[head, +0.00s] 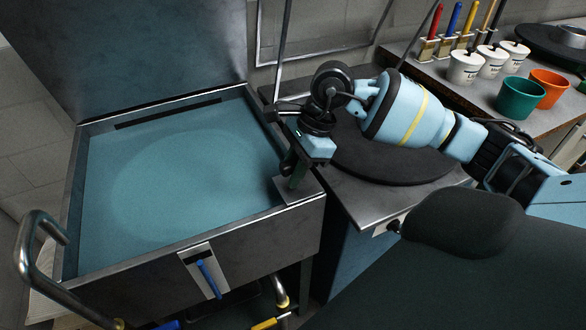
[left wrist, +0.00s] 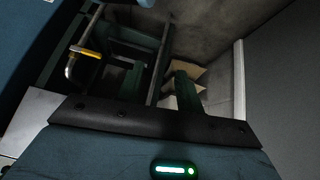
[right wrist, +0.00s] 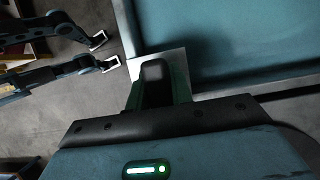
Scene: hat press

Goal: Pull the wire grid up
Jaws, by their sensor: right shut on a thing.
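A flat teal panel (head: 190,180) fills the metal-rimmed box and looks like the wire grid; its mesh is too fine to make out. It appears flat in the box, and also shows in the right wrist view (right wrist: 240,40). My right gripper (head: 293,183) points down at the box's front right corner, beside the panel.
The raised lid (head: 120,50) stands behind the box. A bent metal tube handle (head: 38,235) is at the left, and a blue-handled lever (head: 208,278) is on the front. A round dark plate (head: 400,165) lies right, below my right arm. Pots and cups (head: 520,98) stand farther back.

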